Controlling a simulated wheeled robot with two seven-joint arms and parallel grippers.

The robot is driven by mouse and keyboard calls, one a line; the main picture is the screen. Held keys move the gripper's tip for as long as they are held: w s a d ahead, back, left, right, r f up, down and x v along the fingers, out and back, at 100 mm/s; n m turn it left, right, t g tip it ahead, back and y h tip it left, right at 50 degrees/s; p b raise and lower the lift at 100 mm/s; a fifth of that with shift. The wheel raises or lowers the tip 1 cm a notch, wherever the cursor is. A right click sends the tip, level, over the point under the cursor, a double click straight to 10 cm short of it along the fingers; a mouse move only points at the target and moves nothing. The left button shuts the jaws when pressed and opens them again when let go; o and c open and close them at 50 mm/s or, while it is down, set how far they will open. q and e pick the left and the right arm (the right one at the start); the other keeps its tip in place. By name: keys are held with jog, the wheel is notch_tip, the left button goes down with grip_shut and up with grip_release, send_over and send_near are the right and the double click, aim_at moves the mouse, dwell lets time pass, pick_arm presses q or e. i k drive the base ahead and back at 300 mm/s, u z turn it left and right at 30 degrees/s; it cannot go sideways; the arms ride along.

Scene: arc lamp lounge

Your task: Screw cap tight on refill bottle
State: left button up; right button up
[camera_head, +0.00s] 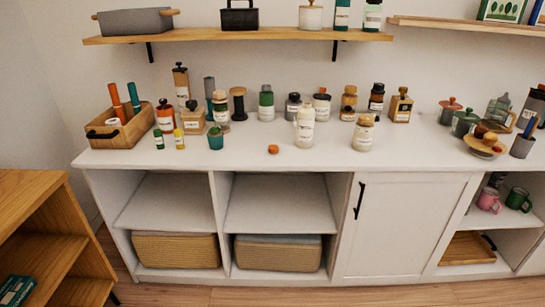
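A white bottle with a label (304,127) stands upright near the middle of the white cabinet's top (245,160). It may be the refill bottle, but its label is too small to read. A small orange-red cap-like piece (273,149) lies on the counter to the left of the bottle and in front of it, apart from it. A squat cream jar with a tan lid (363,134) stands to the right of the bottle. Neither of my grippers is in view.
Several bottles and jars stand behind, including a green-and-white one (266,103). A wooden caddy (125,129) is at the left, and stacked bowls (485,146) are at the right. The counter's front strip is mostly clear. A shelf (240,35) hangs above.

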aim_at(305, 114)
jog(key=z, duration=0.75)
jog(key=i, duration=0.95)
jog(key=u, duration=0.1)
